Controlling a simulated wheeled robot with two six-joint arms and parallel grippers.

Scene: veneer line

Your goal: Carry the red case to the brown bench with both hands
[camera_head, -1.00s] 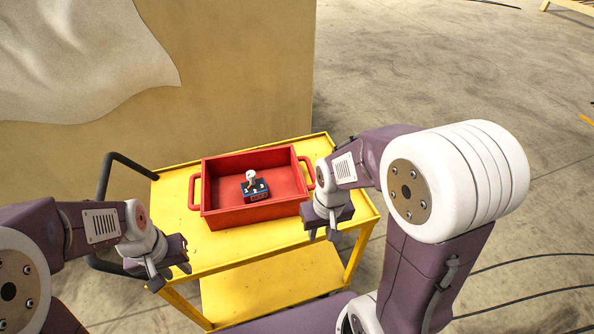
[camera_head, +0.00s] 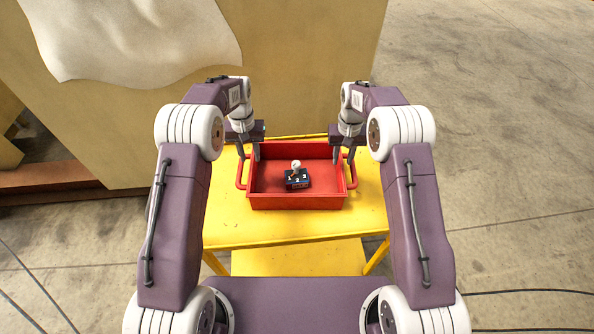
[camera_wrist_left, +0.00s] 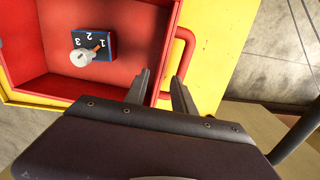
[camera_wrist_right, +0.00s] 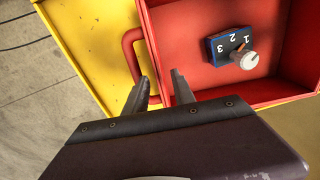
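The red case (camera_head: 297,202) is an open tray with a looped handle at each end, sitting level on a yellow cart (camera_head: 230,228). A small blue block with numbers and a white knob (camera_head: 297,178) lies inside it. My left gripper (camera_head: 248,152) is open over the left handle (camera_wrist_left: 189,50). My right gripper (camera_head: 344,152) is open over the right handle (camera_wrist_right: 130,52). In both wrist views the fingers are apart near the handle and case wall. I cannot tell whether they touch the case. No brown bench shows clearly.
A large tan panel (camera_head: 300,50) with a white sheet (camera_head: 130,35) stands just behind the cart. A low reddish-brown structure (camera_head: 55,176) is at the left edge; I cannot tell what it is. The concrete floor (camera_head: 500,150) at right is clear apart from cables.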

